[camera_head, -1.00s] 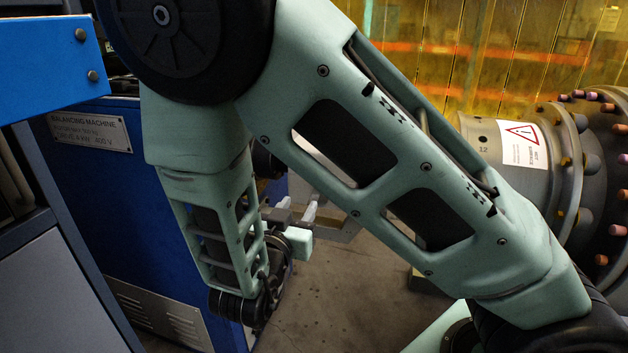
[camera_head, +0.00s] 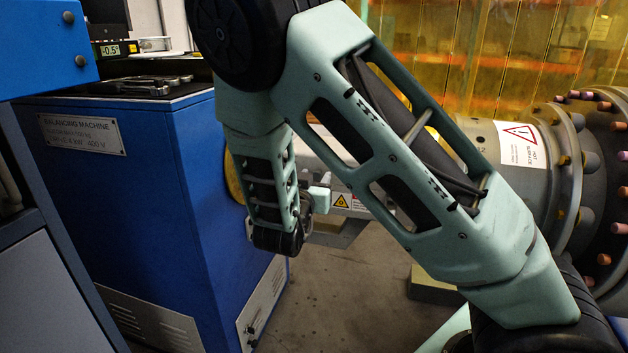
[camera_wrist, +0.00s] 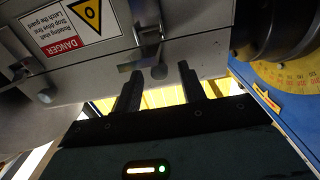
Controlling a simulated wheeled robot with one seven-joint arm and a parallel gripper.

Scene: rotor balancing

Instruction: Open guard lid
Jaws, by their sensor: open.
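The guard (camera_wrist: 85,65) fills the upper left of the wrist view as grey sheet metal with a red and white danger label and a yellow warning triangle. A bracket with a small rounded knob (camera_wrist: 158,72) sits on its edge. My gripper (camera_wrist: 160,70) is open and empty, its two dark fingertips on either side of the knob in the picture. I cannot tell whether they touch anything. In the head view a strip with a yellow warning triangle (camera_head: 342,201) shows behind my arm, and my arm hides most of the guard and gripper.
The blue balancing machine (camera_head: 150,200) stands at left, with tools (camera_head: 152,85) on its top. A yellow graduated dial (camera_wrist: 285,75) is close on the right in the wrist view. A large flanged grey pipe (camera_head: 505,150) stands at right. Bare floor shows between.

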